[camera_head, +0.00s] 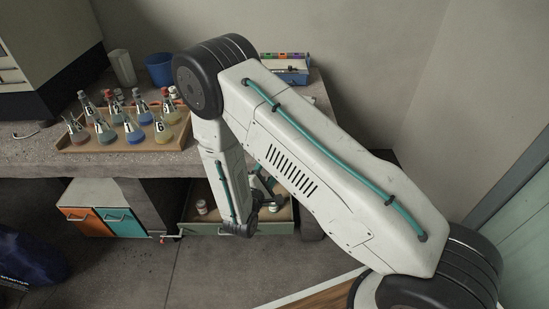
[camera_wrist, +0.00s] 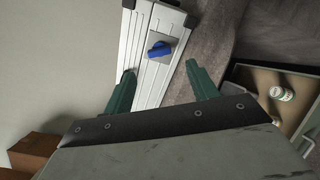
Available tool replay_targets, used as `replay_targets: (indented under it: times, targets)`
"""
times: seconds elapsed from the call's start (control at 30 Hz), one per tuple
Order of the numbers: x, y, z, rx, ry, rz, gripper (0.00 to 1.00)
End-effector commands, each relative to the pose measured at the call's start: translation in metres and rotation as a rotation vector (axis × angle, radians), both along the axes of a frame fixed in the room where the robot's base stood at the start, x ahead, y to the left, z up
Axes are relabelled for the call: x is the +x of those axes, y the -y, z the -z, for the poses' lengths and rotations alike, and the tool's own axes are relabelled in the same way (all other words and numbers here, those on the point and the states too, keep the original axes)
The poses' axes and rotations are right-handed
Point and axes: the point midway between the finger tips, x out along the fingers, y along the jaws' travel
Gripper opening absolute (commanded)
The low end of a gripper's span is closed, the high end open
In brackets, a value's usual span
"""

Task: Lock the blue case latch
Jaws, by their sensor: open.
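The blue latch (camera_wrist: 160,48) is a small knob on a square grey plate, set on the silver ribbed case (camera_wrist: 137,40) in the wrist view. It sits at an angle to the plate's sides; whether it is locked I cannot tell. My gripper (camera_wrist: 160,68) is open, with its green fingers apart. The latch appears between and beyond the fingertips, with no visible contact. In the head view I cannot make out the latch or case; my arm covers part of the bench and the space below it.
An open drawer (camera_head: 282,228) juts out below the bench with small jars (camera_head: 201,207) in it; a jar also shows in the wrist view (camera_wrist: 281,93). A wooden tray (camera_head: 75,148) of several flasks stands on the bench. Orange (camera_head: 84,222) and teal (camera_head: 122,222) cabinet fronts are below.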

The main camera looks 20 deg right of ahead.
Motion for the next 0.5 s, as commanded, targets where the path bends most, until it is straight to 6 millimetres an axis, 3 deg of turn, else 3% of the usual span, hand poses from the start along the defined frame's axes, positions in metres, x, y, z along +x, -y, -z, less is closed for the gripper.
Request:
replay_targets:
  times: [0.3, 0.5]
  targets:
    - [0.039, 0.033, -0.001, 0.000, 0.002, 0.005, 0.58]
    - [0.050, 0.042, -0.001, -0.001, 0.001, 0.004, 0.58]
